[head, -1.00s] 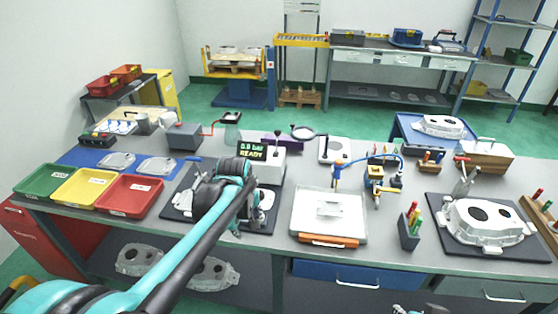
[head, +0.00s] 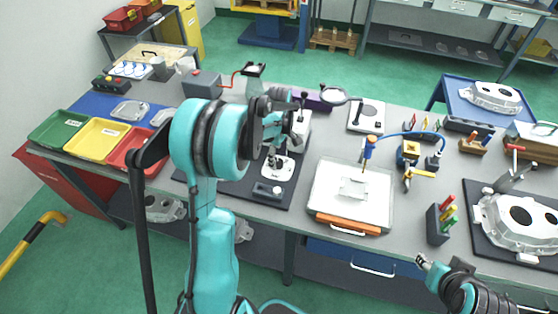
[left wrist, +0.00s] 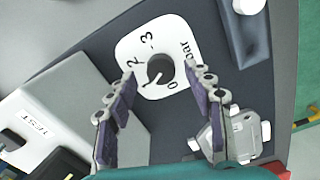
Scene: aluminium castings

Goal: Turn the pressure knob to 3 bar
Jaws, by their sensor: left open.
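The pressure knob (left wrist: 158,70) is a dark round knob on a white dial plate (left wrist: 125,50) marked 0, 2, 3 and bar. Its exact pointer setting is hard to read. In the left wrist view my left gripper (left wrist: 160,76) is open, its fingertips on either side of the knob; I cannot tell whether they touch it. In the head view the left gripper (head: 272,150) reaches down over the dial plate (head: 280,174), partly hiding the knob. My right gripper (head: 422,261) is at the lower right, away from the knob; its jaw opening is unclear.
A white box marked TEST (left wrist: 50,120) stands beside the dial. A metal casting part (left wrist: 235,130) lies close to one finger. In the head view a white tray (head: 325,190) is right of the dial, and a red bin (head: 120,157) is left.

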